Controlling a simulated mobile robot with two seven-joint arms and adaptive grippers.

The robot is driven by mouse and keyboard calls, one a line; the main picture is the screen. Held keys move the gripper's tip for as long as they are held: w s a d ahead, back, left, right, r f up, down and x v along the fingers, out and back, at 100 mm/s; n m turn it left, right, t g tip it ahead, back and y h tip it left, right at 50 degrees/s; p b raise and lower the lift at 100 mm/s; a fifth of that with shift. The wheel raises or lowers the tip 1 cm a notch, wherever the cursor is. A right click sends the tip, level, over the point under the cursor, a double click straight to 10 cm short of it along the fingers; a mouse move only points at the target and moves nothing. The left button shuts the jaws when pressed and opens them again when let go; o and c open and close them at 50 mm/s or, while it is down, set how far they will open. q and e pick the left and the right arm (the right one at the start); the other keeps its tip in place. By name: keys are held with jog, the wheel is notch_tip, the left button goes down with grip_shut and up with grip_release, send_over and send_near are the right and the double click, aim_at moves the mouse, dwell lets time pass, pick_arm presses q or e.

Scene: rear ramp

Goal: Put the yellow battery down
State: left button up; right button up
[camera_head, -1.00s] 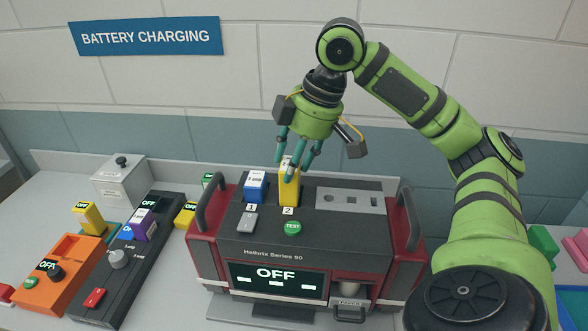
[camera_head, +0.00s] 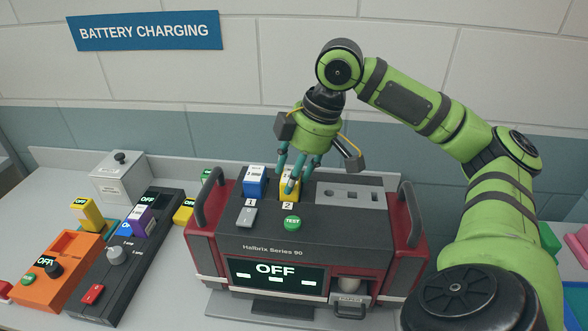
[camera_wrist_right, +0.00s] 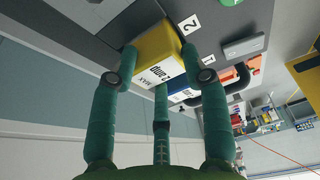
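The yellow battery (camera_head: 284,184) sits low in the slot marked 2 on top of the red and dark grey Halbrix Series 90 machine (camera_head: 260,215). My right gripper (camera_head: 287,182) points down over it with the fingers closed around its upper part. In the right wrist view, the yellow battery (camera_wrist_right: 158,45) with its white "2 amp" label lies between the fingertips. The fingers hide part of it, and I cannot tell whether it is fully seated. My left gripper is not in view.
A blue battery (camera_head: 255,181) stands in slot 1, close on the left. A green TEST button (camera_head: 292,223) and a grey switch (camera_head: 246,216) lie in front. The machine's display reads OFF. An orange charger (camera_head: 55,278) and a dark charger (camera_head: 115,280) stand at the left.

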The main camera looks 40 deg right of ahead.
jog(key=o, duration=0.3)
jog(key=shift+r, duration=0.15)
jog(key=shift+r, duration=0.4)
jog(key=p+v, duration=0.3)
jog(key=v, duration=0.9)
jog(key=shift+r, duration=0.1)
jog(key=shift+a, duration=0.1)
